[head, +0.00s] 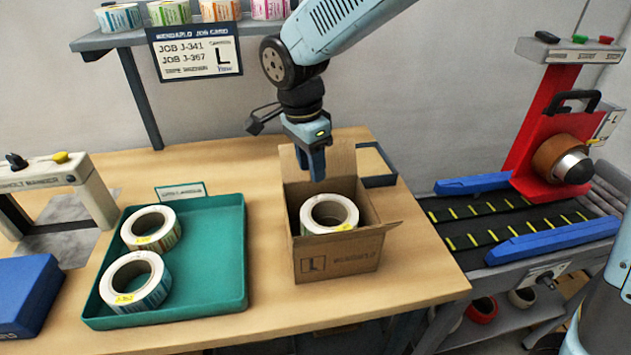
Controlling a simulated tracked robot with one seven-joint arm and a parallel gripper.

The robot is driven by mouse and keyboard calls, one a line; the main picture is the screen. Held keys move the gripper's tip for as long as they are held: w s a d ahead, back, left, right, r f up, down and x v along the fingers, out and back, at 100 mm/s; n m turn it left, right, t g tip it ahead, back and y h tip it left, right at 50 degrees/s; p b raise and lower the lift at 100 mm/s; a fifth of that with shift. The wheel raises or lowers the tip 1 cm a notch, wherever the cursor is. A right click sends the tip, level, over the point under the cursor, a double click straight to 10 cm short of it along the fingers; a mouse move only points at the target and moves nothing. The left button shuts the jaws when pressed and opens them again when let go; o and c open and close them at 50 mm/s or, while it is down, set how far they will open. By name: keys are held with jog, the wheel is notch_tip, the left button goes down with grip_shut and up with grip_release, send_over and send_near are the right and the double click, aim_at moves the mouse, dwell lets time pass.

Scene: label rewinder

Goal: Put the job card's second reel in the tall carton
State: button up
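The job card (196,59) lists JOB J-341 first and JOB J-367 second, beside a large L. An open carton (340,262) printed with an L stands on the bench; it is the only carton I see. A white reel (329,213) with a yellow tag sits in its mouth, its top near the rim. Two more tagged reels lie in the green tray: one at the back (151,229), one in front (136,282). The tag numbers are too small to read surely. My gripper (316,172) points down over the carton's back part, behind and apart from the reel; its finger gap is unclear.
The green tray (235,262) is left of the carton. A shelf (92,41) with several reels is above the back. A grey gantry (85,188) and blue box (28,292) are at left. The red rewinder (535,135) and conveyor (478,234) are at right.

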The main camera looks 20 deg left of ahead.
jog(key=shift+s+a+r, duration=0.1)
jog(key=shift+r, duration=0.95)
jog(key=w+d+r+n+t+y, duration=0.15)
jog(key=d+r, duration=0.25)
jog(key=d, duration=0.8)
jog(key=w+d+r+n, duration=0.2)
jog(key=d+r, duration=0.3)
jog(key=d, duration=0.6)
jog(key=s+d+n+t, duration=0.1)
jog(key=s+d, duration=0.3)
jog(key=d, duration=0.5)
jog(key=s+d+r+n+t, duration=0.1)
jog(key=s+d+n+t, duration=0.1)
jog(key=s+d, duration=0.3)
jog(key=d+n, duration=0.1)
jog(key=d, duration=0.3)
jog(key=shift+s, duration=0.25)
